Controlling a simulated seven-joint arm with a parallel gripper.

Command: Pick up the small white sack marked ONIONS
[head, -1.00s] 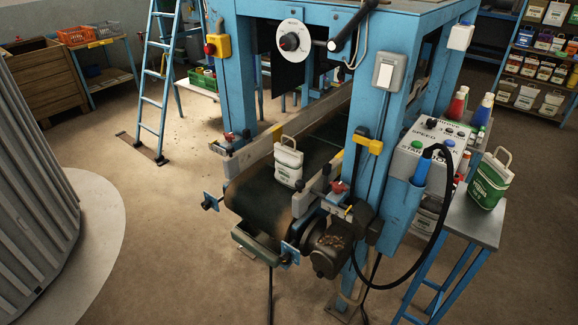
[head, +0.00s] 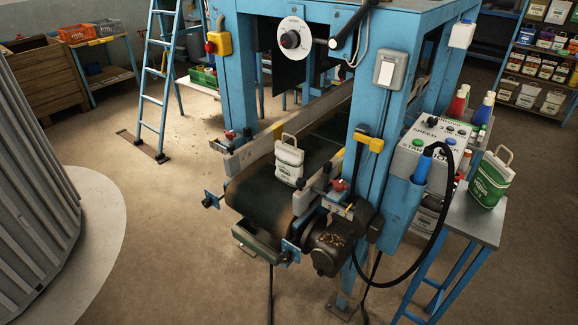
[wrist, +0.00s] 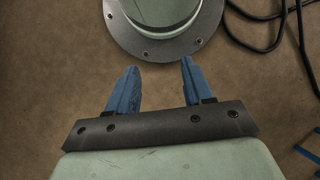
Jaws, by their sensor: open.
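Another sack (head: 488,183), green below and white above, also with a loop handle, stands on a small blue-legged table at the right. I cannot read its name either. My gripper (wrist: 158,68) shows only in the wrist view. Its two blue fingers are apart and empty above brown floor. No sack shows in the wrist view.
A blue machine frame (head: 378,150) rises over and beside the belt, with side rails close to the white sack. A control box (head: 425,150) and a black cable hang at its right. Shelves (head: 545,60) with several small packs stand at the back right. Black cables lie on the floor in the wrist view.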

